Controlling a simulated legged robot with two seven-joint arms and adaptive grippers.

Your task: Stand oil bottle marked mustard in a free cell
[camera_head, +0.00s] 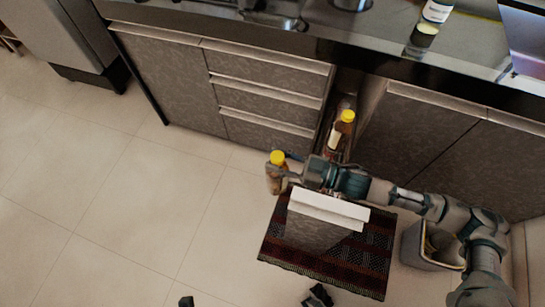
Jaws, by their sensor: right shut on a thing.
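A bottle with a yellow cap (277,158) and a brownish body is in my right gripper (276,174). The gripper is shut around its upper body and holds it roughly upright, left of the open pull-out unit (325,210). Its label cannot be read. The unit's white-topped front stands away from the cabinets. A second yellow-capped bottle (347,116) stands inside the unit, towards the back. My right forearm crosses in front of the unit and hides most of its cells. Dark parts cut off at the bottom edge do not clearly show my left gripper.
A dark red patterned mat (375,265) lies under the unit's front. A grey bin (425,250) stands right of it, partly behind my right arm. The counter (390,45) runs above, with a pale-labelled bottle (437,12) on it. The tiled floor on the left is clear.

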